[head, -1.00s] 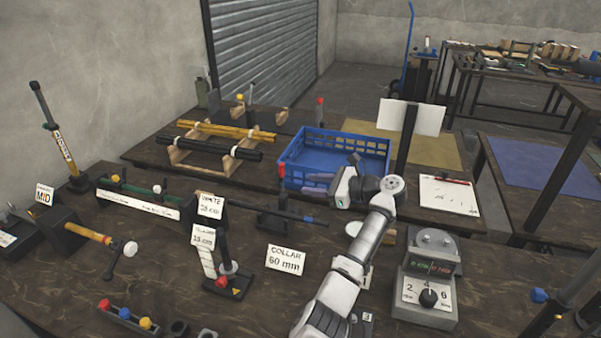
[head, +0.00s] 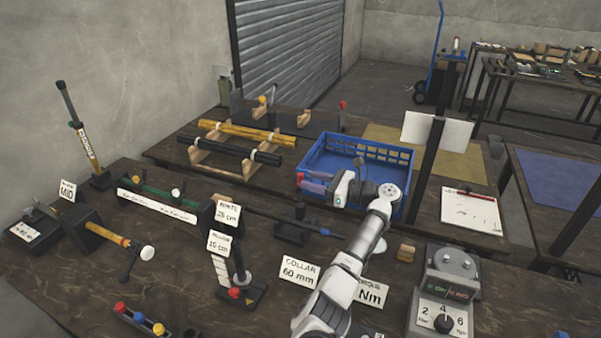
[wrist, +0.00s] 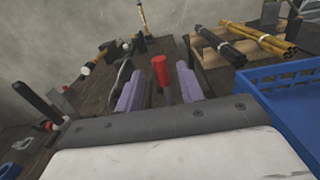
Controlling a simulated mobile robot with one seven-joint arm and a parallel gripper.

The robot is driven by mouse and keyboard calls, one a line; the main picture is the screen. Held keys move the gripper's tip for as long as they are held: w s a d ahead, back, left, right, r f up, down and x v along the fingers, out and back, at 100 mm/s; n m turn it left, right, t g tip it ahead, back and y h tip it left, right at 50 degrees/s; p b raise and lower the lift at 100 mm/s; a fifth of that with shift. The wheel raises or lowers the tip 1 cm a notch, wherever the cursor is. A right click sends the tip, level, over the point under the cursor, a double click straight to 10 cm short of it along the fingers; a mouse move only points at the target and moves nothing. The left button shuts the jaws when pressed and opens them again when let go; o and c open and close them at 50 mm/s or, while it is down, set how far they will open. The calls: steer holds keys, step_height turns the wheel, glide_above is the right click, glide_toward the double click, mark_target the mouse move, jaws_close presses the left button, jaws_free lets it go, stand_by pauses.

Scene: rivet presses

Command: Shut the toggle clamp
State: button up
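The toggle clamp (head: 292,232) is a dark block around a dark horizontal rod, near the middle of the bench. Its red-gripped lever (head: 300,177) stands up from it beside my fingertips. In the wrist view the red lever (wrist: 160,70) stands upright between the two purple fingers, seen end-on. My gripper (head: 314,183) is open, with a finger to each side of the lever; it also shows in the wrist view (wrist: 159,84). I cannot tell whether either finger touches the lever. The clamp's base is mostly hidden in the wrist view.
A blue crate (head: 312,160) stands just behind and right of my gripper. A rack with yellow and black rods (head: 225,150) is behind left. A label card (head: 298,270) and a small upright press (head: 240,275) stand in front. A grey dial box (head: 443,300) is at right.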

mark_target(301, 177)
steer(key=shift+p+x, duration=0.4)
steer(key=shift+x, duration=1.65)
steer(key=shift+c, duration=0.5)
jaws_close()
